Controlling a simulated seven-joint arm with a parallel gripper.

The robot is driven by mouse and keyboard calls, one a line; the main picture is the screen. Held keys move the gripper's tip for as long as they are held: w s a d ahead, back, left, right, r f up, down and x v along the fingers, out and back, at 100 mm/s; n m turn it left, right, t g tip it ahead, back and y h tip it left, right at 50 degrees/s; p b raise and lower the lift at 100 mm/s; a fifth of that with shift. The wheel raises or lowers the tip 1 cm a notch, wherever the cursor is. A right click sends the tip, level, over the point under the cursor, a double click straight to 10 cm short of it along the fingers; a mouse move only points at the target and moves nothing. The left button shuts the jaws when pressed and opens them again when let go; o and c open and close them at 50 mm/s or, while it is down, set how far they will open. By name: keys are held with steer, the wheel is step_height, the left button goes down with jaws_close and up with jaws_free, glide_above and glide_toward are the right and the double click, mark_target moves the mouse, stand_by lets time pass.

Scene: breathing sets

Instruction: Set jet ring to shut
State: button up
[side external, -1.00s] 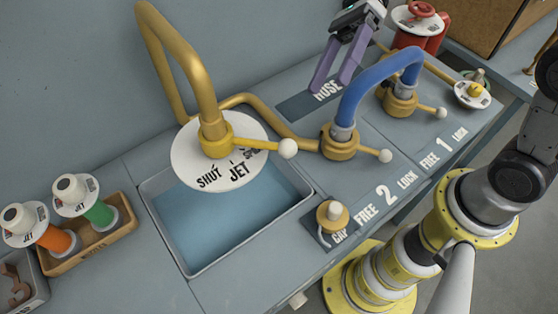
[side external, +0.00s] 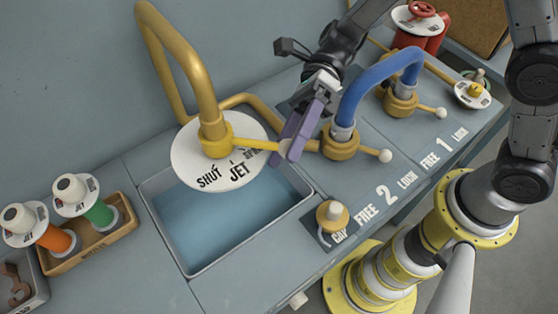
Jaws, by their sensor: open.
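The jet ring is a yellow collar (side external: 217,142) at the lower end of the yellow pipe, over a white disc (side external: 190,164) marked SHUT, JET and a third, partly hidden word. Its yellow lever (side external: 255,144) points right, toward that third word and away from SHUT. The white ball on the lever's end is mostly hidden behind my gripper. My gripper (side external: 285,150) has purple fingers and is open, pointing down at the lever's ball end. I cannot tell whether the fingers touch the lever or straddle it.
A basin (side external: 187,262) of blue water lies below the disc. A blue hose (side external: 372,76) arches on a yellow fitting (side external: 340,145) just right of my gripper. A capped fitting (side external: 331,216) stands in front. A wooden tray (side external: 120,229) with nozzles is at left.

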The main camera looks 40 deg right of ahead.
steer(key=shift+x, duration=1.7)
jaws_close()
